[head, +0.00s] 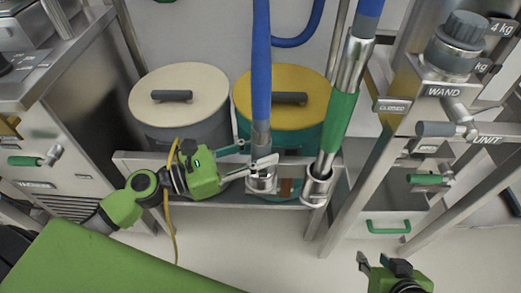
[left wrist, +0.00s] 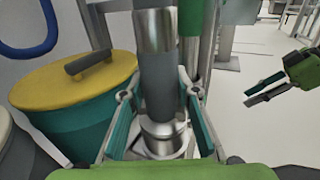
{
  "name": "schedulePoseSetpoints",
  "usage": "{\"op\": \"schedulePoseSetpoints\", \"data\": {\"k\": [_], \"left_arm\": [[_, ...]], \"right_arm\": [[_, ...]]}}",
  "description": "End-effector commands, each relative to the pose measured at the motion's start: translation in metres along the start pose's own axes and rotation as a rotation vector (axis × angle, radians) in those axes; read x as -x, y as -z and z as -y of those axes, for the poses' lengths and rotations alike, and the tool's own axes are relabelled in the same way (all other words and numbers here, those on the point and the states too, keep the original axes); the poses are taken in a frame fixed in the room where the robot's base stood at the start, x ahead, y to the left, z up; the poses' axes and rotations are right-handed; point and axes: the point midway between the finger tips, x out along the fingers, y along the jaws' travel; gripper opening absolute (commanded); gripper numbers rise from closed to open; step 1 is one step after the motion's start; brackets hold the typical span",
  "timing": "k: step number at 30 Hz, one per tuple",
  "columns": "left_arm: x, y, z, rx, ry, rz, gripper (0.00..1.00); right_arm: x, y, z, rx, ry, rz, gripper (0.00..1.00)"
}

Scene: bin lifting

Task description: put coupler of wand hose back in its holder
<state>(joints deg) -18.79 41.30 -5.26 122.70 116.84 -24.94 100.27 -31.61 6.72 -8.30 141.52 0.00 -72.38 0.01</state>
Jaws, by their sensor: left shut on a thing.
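The coupler (head: 261,132) hangs upright at the lower end of a blue hose (head: 261,60). It also shows in the left wrist view (left wrist: 157,80), grey with a metal band. Its lower end stands at the left round metal holder (head: 261,184) on the rail; I cannot tell how deep it sits. The holder shows below it in the left wrist view (left wrist: 160,150). My left gripper (head: 258,158) is shut on the coupler, one finger on each side, just above the holder. My right gripper (head: 376,260) is open and empty at the lower right, away from the rail.
A green wand (head: 337,130) stands in the right holder (head: 317,186), close beside the coupler. A cream-lidded bin (head: 180,85) and a yellow-lidded bin (head: 310,82) stand behind the rail (head: 220,170). Steel frames with valves flank both sides. The floor in front is clear.

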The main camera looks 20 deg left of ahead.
Motion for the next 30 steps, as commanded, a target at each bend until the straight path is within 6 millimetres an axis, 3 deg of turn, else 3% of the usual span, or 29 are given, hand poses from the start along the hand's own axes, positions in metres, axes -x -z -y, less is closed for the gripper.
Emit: {"op": "schedulePoseSetpoints", "data": {"k": [26, 27, 29, 30], "left_arm": [[-0.0001, 0.0031, 0.0000, 0.000, 0.000, 0.001, 0.00], [-0.0001, 0.0032, 0.0000, 0.000, 0.000, 0.001, 0.31], [-0.0001, 0.0034, 0.0000, 0.000, 0.000, 0.001, 0.47], [-0.0001, 0.0034, 0.0000, 0.000, 0.000, 0.000, 0.48]], "right_arm": [[-0.0003, 0.0011, -0.0006, -0.002, -0.001, -0.003, 0.32], [-0.0003, 0.0011, -0.0006, -0.002, -0.001, -0.003, 0.32], [-0.0003, 0.0011, -0.0007, -0.002, -0.002, -0.003, 0.32], [-0.0003, 0.0012, -0.0008, -0.002, -0.002, -0.004, 0.32]]}}
